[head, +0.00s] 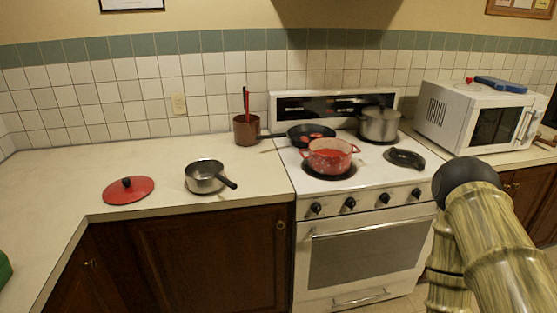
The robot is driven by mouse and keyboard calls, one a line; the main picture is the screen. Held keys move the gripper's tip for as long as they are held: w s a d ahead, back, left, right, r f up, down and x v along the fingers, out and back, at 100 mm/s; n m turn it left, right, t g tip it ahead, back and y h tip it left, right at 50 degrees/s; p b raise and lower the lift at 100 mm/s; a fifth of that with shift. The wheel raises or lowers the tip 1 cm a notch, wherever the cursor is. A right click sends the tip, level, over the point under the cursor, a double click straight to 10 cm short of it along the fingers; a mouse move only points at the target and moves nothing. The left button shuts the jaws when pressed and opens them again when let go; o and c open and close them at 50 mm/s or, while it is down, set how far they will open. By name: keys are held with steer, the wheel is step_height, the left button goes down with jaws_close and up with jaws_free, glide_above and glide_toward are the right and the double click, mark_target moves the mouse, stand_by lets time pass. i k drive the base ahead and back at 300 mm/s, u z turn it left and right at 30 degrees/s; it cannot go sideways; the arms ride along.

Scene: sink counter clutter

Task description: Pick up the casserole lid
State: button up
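The casserole lid (129,191) is a round red lid with a dark knob on top. It lies flat, knob up, on the light counter at the left of the head view, near the counter's inner corner. A red casserole pot (331,157) without a lid stands on a front burner of the white stove. My arm shows at the lower right, in front of the stove's right side. My gripper is not visible in this view, so its state is hidden. Nothing touches the lid apart from the counter.
A steel saucepan (205,177) stands right of the lid, its dark handle pointing right. A brown pot (246,130) with utensils, a dark skillet (309,134) and a steel pot (379,125) stand farther back. A microwave (477,115) is at right. Counter (60,178) left of the lid is clear.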

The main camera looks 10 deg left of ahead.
mark_target(128, 190)
steer(key=k, duration=0.6)
steer(key=u, duration=0.25)
steer(key=i, duration=0.85)
steer(key=u, duration=1.05)
steer(key=i, duration=0.75)
steer(key=u, duration=0.6)
